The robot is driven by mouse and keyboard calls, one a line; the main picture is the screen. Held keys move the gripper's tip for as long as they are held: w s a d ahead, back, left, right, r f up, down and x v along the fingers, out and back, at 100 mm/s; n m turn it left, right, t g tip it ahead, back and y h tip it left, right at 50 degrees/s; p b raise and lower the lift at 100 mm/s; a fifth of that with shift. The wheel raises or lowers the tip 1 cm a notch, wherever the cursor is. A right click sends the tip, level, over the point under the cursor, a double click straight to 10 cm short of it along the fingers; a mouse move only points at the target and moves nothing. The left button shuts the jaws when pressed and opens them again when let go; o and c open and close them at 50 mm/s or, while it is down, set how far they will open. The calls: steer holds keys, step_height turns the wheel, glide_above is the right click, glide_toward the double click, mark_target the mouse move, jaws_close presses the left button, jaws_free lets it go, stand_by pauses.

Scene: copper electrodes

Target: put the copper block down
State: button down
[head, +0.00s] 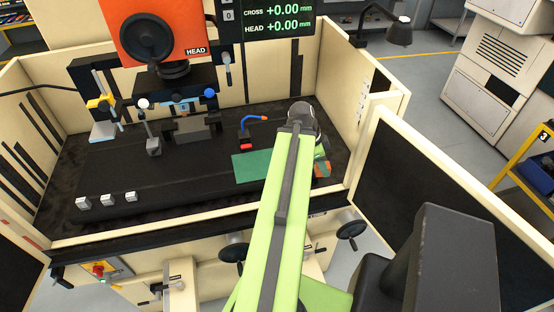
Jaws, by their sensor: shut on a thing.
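My lime-green arm reaches forward over the black machine bed (110,180). My gripper (321,161) is at its far end, largely hidden behind the arm. The small orange-brown copper block (323,170) shows at the gripper, and the gripper is shut on it. The fingertips are too small to make out. The block is over the right part of the bed, at the right of a green mat (249,168). I cannot tell whether it touches the surface below.
Several small metal blocks (107,200) stand at the bed's front left. The orange machine head (190,30) hangs above the back. Cream walls (365,125) enclose the bed.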

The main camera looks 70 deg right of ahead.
steer(key=w+d+f+b, duration=0.1)
steer(key=w+d, duration=0.2)
steer(key=w, duration=0.2)
steer(key=w+d+f+n+b, duration=0.1)
steer(key=w+d+f+b, duration=0.1)
steer(key=w+d, duration=0.2)
steer(key=w+d+f+n+h+b, duration=0.1)
steer(key=w+d+f+b, duration=0.1)
steer(key=w+d, duration=0.2)
steer(key=shift+w+d+f, duration=0.1)
steer(key=shift+w+f, duration=0.1)
steer(key=shift+w, duration=0.75)
steer(key=shift+w+d+b, duration=0.1)
steer(key=shift+w+b, duration=0.15)
steer(key=shift+b, duration=0.05)
step_height(320, 180, down, 4)
steer(key=b, duration=0.4)
steer(key=shift+f, duration=0.2)
steer(key=shift+r, duration=0.25)
steer(key=shift+f, duration=0.2)
steer(key=c, duration=0.9)
jaws_free()
steer(key=shift+t, duration=0.3)
steer(key=shift+r, duration=0.1)
